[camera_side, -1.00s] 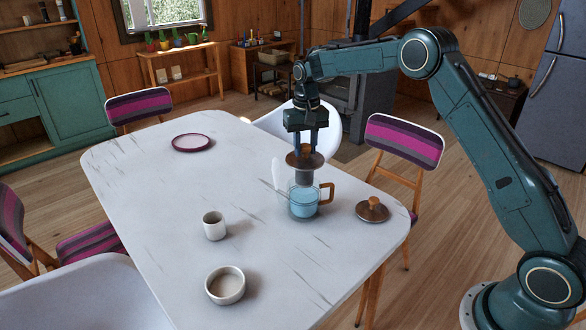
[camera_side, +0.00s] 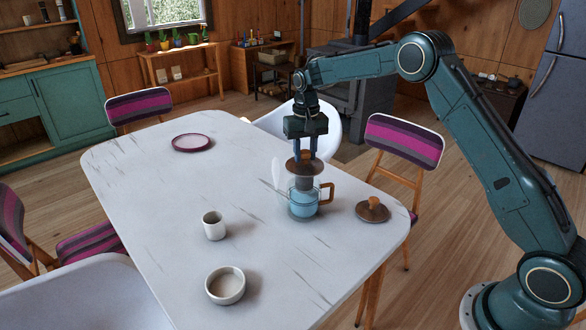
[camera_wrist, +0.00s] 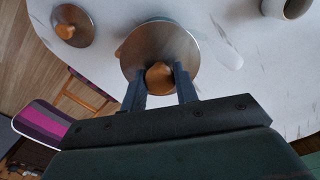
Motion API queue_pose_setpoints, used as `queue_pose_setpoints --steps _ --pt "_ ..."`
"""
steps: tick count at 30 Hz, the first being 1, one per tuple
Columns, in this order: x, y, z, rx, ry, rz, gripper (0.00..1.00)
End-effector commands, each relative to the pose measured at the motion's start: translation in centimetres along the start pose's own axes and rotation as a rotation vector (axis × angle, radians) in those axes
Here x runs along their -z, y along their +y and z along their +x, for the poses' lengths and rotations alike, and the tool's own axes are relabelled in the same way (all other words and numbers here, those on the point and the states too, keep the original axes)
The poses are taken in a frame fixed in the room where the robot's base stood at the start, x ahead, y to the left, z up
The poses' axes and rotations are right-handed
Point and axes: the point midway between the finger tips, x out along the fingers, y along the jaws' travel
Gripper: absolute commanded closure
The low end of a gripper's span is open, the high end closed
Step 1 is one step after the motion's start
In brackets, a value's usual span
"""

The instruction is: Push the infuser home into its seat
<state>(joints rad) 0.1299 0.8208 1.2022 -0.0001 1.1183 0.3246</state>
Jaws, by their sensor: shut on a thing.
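My gripper (camera_side: 305,155) points down and is shut on the knob of the infuser (camera_side: 304,166). The infuser has a brown disc top and a grey cylinder below it. Its lower part is inside the glass teapot (camera_side: 303,211), which holds blue liquid and has a tan handle on the right. The disc appears above the teapot's rim, with some grey cylinder showing between. In the wrist view, my fingers (camera_wrist: 160,82) flank the round wooden knob over the infuser's disc (camera_wrist: 150,45), which hides most of the teapot. The infuser looks about upright.
A brown lid with a wooden knob (camera_side: 372,211) lies right of the teapot. A white cup (camera_side: 214,227) and a white bowl (camera_side: 225,287) stand nearer the front. A purple-rimmed plate (camera_side: 191,143) lies far back. The marble table's (camera_side: 150,190) left half is mostly clear.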

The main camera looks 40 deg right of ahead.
Motion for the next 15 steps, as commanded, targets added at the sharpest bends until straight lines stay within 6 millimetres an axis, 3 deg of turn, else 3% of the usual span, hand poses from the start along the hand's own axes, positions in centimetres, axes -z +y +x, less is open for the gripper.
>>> queue_pose_setpoints --steps 15 --pt "-0.01 0.00 1.03 0.000 0.000 0.000 1.00"
